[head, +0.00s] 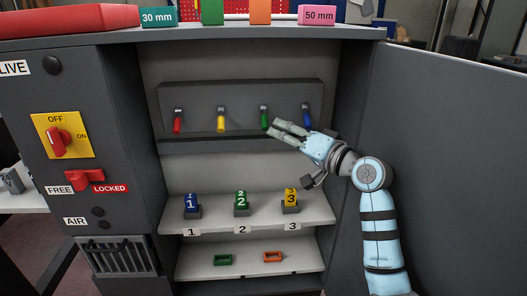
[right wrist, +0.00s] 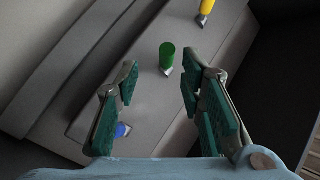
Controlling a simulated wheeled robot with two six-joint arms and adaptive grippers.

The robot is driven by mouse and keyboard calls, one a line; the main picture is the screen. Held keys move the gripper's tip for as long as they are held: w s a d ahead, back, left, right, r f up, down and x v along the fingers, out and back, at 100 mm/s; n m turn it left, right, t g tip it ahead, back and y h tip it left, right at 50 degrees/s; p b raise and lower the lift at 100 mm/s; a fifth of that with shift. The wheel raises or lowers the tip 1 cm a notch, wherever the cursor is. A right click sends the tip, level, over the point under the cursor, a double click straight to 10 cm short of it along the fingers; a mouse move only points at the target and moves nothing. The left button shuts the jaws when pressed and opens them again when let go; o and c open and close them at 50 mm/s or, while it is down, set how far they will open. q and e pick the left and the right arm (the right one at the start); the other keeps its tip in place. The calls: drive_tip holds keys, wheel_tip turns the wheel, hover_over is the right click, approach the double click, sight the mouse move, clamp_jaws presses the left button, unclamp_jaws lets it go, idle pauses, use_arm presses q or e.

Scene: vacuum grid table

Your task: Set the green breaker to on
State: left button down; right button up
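The green breaker (head: 264,118) is a small lever with a green handle on the dark grey panel (head: 240,90) inside the cabinet. Its handle hangs downward. My right gripper (head: 273,129) is beside and just below it in the head view. In the right wrist view, my right gripper (right wrist: 158,85) is open and empty. The green breaker (right wrist: 167,58) shows beyond the fingertips, roughly between their lines, and no contact is visible. The red (head: 177,121), yellow (head: 221,120) and blue (head: 307,115) breakers also hang downward. My left gripper is not in view.
A shelf (head: 265,220) below holds numbered blue, green and yellow blocks. A lower shelf (head: 300,262) holds a green and an orange piece. The open cabinet door (head: 450,170) stands at the right, behind my right arm. The blue breaker (right wrist: 122,130) is close to the left finger in the wrist view.

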sight(264, 123)
drive_tip(key=x, duration=0.5)
drive_tip(key=r+b+x, duration=0.1)
drive_tip(key=x, duration=0.1)
drive_tip(key=shift+a, duration=0.3)
clamp_jaws()
